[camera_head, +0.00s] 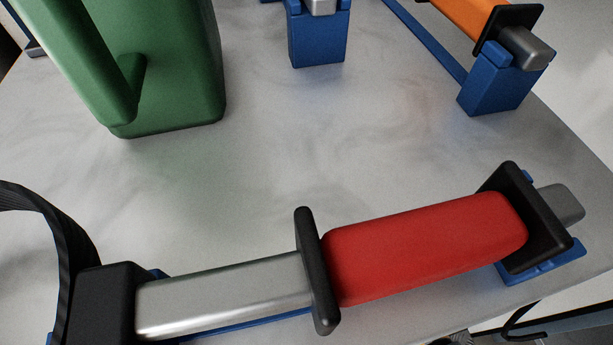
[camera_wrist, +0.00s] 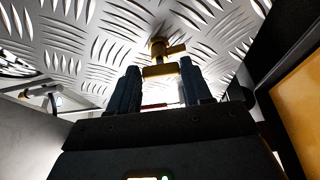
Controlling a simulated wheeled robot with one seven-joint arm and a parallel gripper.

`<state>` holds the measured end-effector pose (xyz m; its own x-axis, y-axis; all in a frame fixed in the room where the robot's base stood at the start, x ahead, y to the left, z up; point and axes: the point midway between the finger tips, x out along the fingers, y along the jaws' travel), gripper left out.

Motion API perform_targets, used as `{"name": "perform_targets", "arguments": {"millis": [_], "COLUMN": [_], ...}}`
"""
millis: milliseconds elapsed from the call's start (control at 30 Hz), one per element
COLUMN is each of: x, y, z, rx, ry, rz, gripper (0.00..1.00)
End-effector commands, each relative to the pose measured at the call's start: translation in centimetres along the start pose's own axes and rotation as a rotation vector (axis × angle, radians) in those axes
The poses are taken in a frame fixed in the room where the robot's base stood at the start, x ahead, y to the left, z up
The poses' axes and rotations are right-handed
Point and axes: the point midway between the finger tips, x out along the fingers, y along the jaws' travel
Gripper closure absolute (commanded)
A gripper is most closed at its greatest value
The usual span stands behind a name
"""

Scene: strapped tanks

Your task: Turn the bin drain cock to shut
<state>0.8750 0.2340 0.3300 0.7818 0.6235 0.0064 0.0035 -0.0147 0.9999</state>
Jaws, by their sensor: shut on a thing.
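The drain cock (camera_wrist: 159,49) is a small brass fitting on a patterned metal plate in the wrist view. A short brass arm sticks out from it to the right. My gripper (camera_wrist: 160,72) points up at it, with one dark blue finger on each side. The fingers are shut on a brass part of the cock that spans between their tips. The far side of the cock is hidden. Neither the cock nor my gripper shows in the head view.
The raised-pattern metal plate (camera_wrist: 85,45) surrounds the cock. A yellow panel (camera_wrist: 300,110) in a dark frame stands close on the right. The head view shows a grey tabletop (camera_head: 240,190) with a green can (camera_head: 180,70), a red-handled tool (camera_head: 425,245) and an orange-handled one (camera_head: 472,15).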

Motion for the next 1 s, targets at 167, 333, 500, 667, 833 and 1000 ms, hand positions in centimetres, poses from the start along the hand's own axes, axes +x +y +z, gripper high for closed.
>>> {"name": "perform_targets", "arguments": {"millis": [167, 333, 500, 667, 833, 1000], "x": [-0.1, -0.1, 0.0, 0.0, -0.8, -3.4], "y": [-0.1, -0.1, -0.1, 0.0, 0.1, 0.3], "z": [0.0, 0.0, 0.0, 0.0, 0.1, 0.1], "rx": [0.003, 0.002, 0.001, 0.001, 0.002, 0.003], "ry": [-0.002, -0.002, -0.001, -0.001, -0.003, -0.006], "rz": [-0.002, -0.002, -0.001, -0.001, -0.002, -0.003], "gripper": [0.82, 0.41, 0.26, 0.26, 0.26, 0.26]}}
